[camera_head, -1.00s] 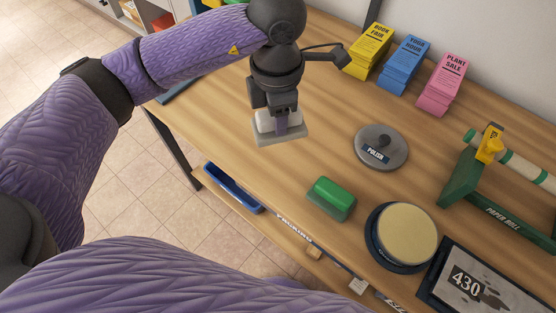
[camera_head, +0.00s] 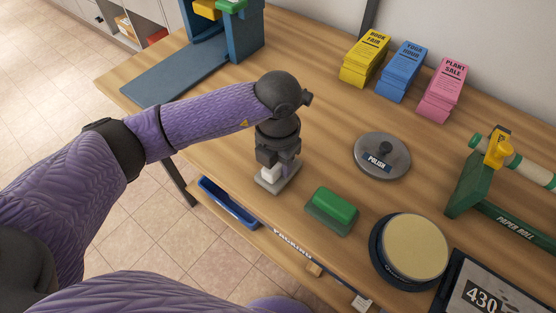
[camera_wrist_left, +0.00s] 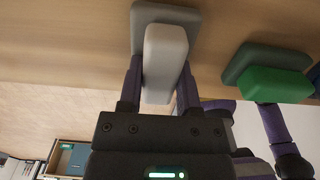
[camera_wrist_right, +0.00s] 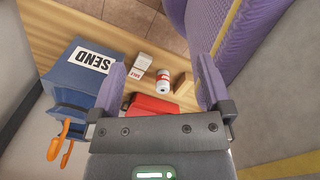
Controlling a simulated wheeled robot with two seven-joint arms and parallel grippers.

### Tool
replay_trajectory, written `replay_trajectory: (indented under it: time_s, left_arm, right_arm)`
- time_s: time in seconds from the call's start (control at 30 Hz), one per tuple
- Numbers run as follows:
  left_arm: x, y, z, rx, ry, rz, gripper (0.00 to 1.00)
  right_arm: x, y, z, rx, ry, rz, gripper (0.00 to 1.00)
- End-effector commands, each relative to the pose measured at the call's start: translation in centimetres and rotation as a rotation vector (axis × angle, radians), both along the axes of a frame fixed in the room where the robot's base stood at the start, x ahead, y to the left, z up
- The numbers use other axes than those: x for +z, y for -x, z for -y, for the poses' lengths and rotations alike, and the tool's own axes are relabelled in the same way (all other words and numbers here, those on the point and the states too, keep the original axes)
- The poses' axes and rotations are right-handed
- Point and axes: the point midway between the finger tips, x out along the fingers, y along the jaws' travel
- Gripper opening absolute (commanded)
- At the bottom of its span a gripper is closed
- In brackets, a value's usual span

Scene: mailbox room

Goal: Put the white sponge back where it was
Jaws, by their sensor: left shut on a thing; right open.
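The white sponge (camera_head: 269,175), a white block on a grey pad, is in my left gripper (camera_head: 279,166) near the table's front edge, left of the green sponge (camera_head: 332,209). In the left wrist view the white block (camera_wrist_left: 165,55) sits between the two fingers, its grey pad beyond it. I cannot tell whether the pad touches the table. The green sponge also shows there (camera_wrist_left: 272,85), at the right. My right gripper (camera_wrist_right: 162,72) is open and empty in the right wrist view, and is not visible in the head view.
A grey polish tin (camera_head: 382,157), a round cream pad (camera_head: 414,247) and a green paper-roll stand (camera_head: 472,185) are to the right. Flyer stacks (camera_head: 401,72) stand at the back. A blue tray (camera_head: 228,203) lies on the shelf below. Bare wood surrounds the left gripper.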

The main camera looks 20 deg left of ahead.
Motion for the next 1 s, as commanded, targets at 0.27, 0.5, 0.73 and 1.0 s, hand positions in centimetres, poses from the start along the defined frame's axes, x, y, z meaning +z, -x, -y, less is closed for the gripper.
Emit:
replay_trajectory:
  time_s: [0.27,0.5,0.73,1.0]
  left_arm:
    - [-0.3,0.0,0.0,0.0,0.0,-0.001,0.71]
    - [-0.2,0.0,0.0,0.0,0.0,-0.001,0.79]
    - [4.1,-0.1,0.0,-0.001,0.0,0.005,0.79]
    - [10.8,0.0,0.0,0.0,0.0,0.003,0.79]
  right_arm:
    - [-0.2,0.1,-0.2,-0.002,-0.004,-0.002,1.0]
    - [-0.2,0.1,-0.5,-0.003,-0.008,-0.002,1.0]
    - [1.4,-0.3,-0.9,-0.004,-0.014,0.009,1.0]
    - [3.0,-1.4,-2.2,-0.005,-0.038,0.036,1.0]
